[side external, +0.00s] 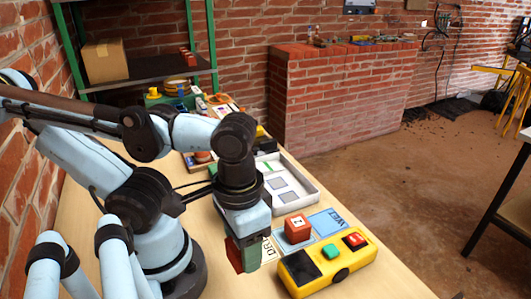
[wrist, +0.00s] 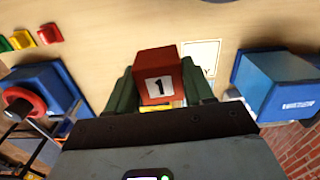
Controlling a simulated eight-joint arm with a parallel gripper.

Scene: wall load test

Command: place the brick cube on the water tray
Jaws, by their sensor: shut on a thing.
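My gripper (side external: 243,255) has green fingers and is shut on a red brick cube (wrist: 158,76) with a white label reading 1. In the side view, part of this held cube (side external: 232,252) shows at the fingers, low over the table beside a white card lettered "DRY" (side external: 268,250). Another red cube (side external: 297,230) with a white label stands to the right, by a blue panel lettered "WET" (side external: 328,221). A shallow white tray (side external: 312,194) with greyish squares lies behind. I cannot tell which of these two is the water tray.
A yellow box (side external: 345,265) with green and red buttons stands at the front right. Several small objects crowd the table's far end. The wrist view shows a blue block (wrist: 280,85) at right and another (wrist: 38,82) at left. Bare wood lies at the table's front.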

